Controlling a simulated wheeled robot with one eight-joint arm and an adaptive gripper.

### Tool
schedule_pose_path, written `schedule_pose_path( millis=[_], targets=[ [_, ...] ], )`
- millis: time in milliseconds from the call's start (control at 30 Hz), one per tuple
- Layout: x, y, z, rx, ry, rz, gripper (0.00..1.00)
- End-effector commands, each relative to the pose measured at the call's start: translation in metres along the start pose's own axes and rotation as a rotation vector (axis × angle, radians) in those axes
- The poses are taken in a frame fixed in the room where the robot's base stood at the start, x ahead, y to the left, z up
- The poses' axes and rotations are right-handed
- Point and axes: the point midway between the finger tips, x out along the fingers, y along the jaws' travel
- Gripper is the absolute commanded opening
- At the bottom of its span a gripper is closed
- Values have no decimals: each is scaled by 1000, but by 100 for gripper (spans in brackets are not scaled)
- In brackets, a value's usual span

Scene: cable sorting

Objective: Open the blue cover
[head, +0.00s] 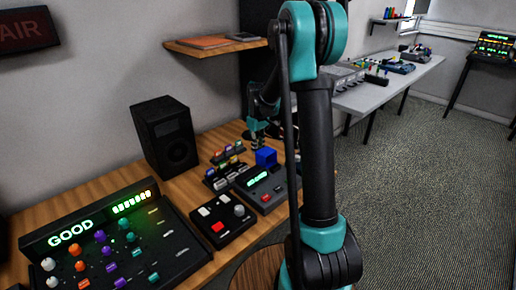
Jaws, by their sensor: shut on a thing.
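The blue cover (266,157) is a small box-like piece at the back of a dark grey device with a green display, on the wooden desk. My gripper (258,147) reaches down at the cover's upper left edge and is shut on it. The contact is small in the head view and partly hidden, so the exact grip and how far the cover is tilted cannot be told.
Left of the device are a small box with a red button (213,222) and racks of coloured plugs (226,152). A black speaker (165,137) and a mixer panel with a GOOD display (108,245) stand farther left. A shelf (214,46) hangs above the desk.

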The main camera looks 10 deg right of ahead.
Motion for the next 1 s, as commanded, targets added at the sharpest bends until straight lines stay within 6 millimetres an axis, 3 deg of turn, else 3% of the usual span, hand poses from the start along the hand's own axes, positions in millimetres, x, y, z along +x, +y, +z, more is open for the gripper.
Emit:
schedule_pose_path(
  millis=[967, 1000],
  targets=[
    [-16, 0, 16, 1, 104, 0, 0],
    [-16, 0, 16, 1, 103, 0, 19]
  ],
)
